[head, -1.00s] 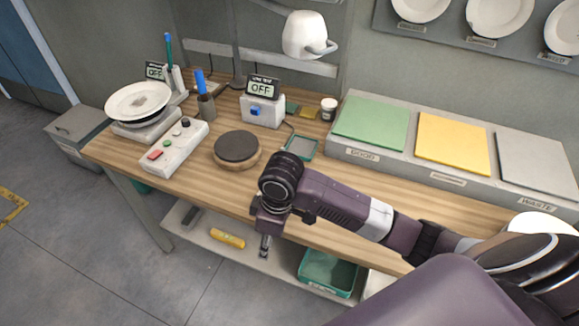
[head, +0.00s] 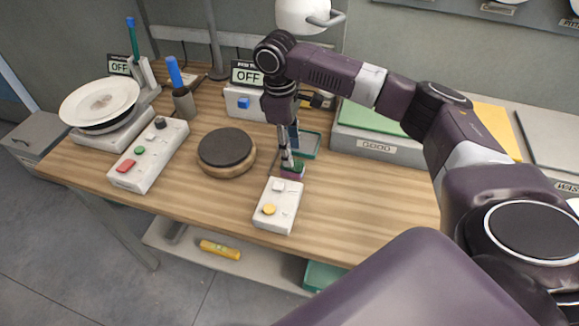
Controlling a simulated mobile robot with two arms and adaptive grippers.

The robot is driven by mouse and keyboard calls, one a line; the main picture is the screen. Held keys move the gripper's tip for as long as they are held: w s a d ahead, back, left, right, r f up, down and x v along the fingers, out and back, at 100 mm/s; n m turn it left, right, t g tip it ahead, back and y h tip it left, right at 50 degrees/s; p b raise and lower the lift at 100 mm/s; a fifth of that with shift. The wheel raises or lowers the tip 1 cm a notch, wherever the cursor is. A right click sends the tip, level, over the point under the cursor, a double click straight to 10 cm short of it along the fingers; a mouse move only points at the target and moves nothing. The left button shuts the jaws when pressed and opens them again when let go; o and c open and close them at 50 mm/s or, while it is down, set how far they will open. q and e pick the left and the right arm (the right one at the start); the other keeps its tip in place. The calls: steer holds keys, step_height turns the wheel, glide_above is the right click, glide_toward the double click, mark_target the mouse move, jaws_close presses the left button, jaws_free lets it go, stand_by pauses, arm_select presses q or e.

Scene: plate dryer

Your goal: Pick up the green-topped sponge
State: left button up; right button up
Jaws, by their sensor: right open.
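The green-topped sponge (head: 292,171) appears as a small block with a green top and a pinkish-purple side. It is on the wooden table, just behind a white control box. My right gripper (head: 291,160) points straight down over it, with its fingertips at or very near the green top. It is open, and I cannot tell whether the fingers touch the sponge or reach around it. The fingers partly hide the sponge. My left gripper is not in view.
The white two-button control box (head: 277,206) is close in front. A green-rimmed tray (head: 309,146) is behind the gripper. A round dark-topped stand (head: 226,149) is to the left. A grey sorting unit (head: 371,150) is at the right. The table's front right is clear.

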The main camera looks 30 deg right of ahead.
mark_target(293, 168)
steer(key=shift+s+d+f+p, duration=0.1)
steer(key=shift+s+f+p, duration=0.05)
steer(key=shift+f, duration=0.35)
steer(key=shift+s+f+p, duration=0.1)
steer(key=shift+f+p, duration=0.05)
steer(key=shift+f, duration=0.35)
steer(key=shift+w+f+p, duration=0.1)
steer(key=shift+f+p, duration=0.2)
steer(key=shift+f, duration=0.5)
step_height(293, 168, down, 3)
steer(key=shift+d+r, duration=0.1)
steer(key=shift+r, duration=0.1)
steer(key=c, duration=0.4)
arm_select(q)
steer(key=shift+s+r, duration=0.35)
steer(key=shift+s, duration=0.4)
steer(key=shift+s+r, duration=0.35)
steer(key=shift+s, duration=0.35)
arm_select(e)
steer(key=shift+c, duration=0.4)
